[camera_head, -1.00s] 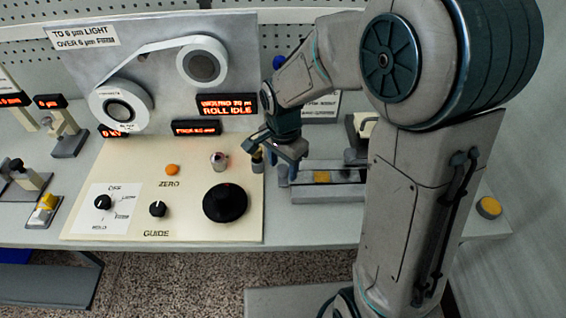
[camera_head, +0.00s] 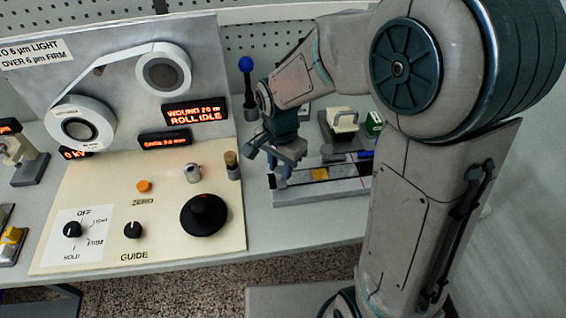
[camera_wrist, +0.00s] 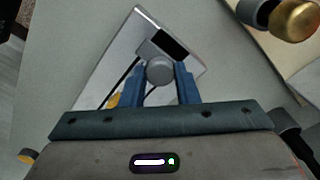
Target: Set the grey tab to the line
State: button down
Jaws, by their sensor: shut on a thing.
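My gripper (camera_wrist: 162,84) has its two blue fingers closed around a round grey tab (camera_wrist: 159,70) in the wrist view. The tab sits against a grey block with a dark window, over a pale plate (camera_wrist: 118,57). In the head view my gripper (camera_head: 277,166) is low at the left end of a long pale rail (camera_head: 340,187) with a yellow patch (camera_head: 320,174). The fingers hide the tab there. A thin reddish mark shows farther right along the rail, too small to tell if it is the line.
A cream panel (camera_head: 100,190) with a large black knob (camera_head: 205,214) lies left of the rail. A brass-topped post (camera_head: 232,165) and a blue-topped post (camera_head: 247,85) stand close to my gripper. A block with a pale handle (camera_head: 343,122) stands behind the rail.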

jog(key=shift+d, duration=0.15)
jog(key=c, duration=1.1)
grip_release()
jog(key=shift+d, duration=0.15)
jog(key=shift+r, duration=0.1)
notch_tip(320, 180, up, 14)
jog(key=shift+f, duration=0.2)
jog(key=s+d+f+n+t, duration=0.3)
jog(key=s+d+n, duration=0.4)
jog(key=s+d, duration=0.4)
jog(key=shift+s+d+f+n, duration=0.3)
jog(key=shift+d+f, duration=0.15)
jog(key=shift+d, duration=0.5)
